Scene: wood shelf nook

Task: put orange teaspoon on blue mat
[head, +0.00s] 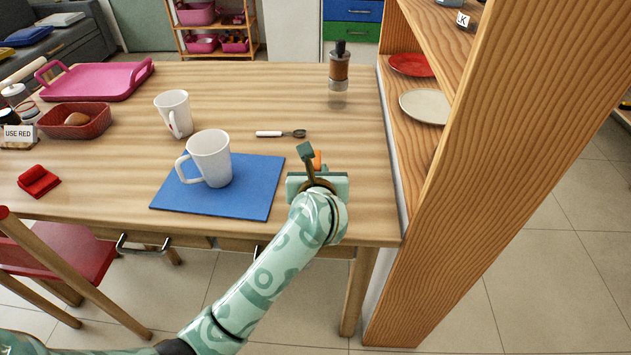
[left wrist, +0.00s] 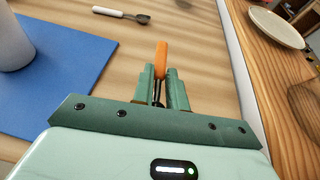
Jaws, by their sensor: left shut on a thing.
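My left gripper (head: 311,167) is over the right part of the table, just right of the blue mat (head: 263,188). In the left wrist view its fingers (left wrist: 160,88) are shut on the orange teaspoon (left wrist: 161,60), whose orange handle sticks out past the fingertips. In the head view only a bit of the orange teaspoon (head: 317,160) shows behind the gripper. The rest of the spoon is mostly hidden between the fingers. The blue mat also shows at the left of the left wrist view (left wrist: 75,65). My right gripper is not in view.
A white mug (head: 211,158) stands on the mat, with another mug (head: 174,113) behind it. A white-handled spoon (head: 280,133) lies behind the mat. A pepper mill (head: 339,68) stands at the back. A wooden shelf (head: 480,170) with plates borders the table's right side. The mat's front right is bare.

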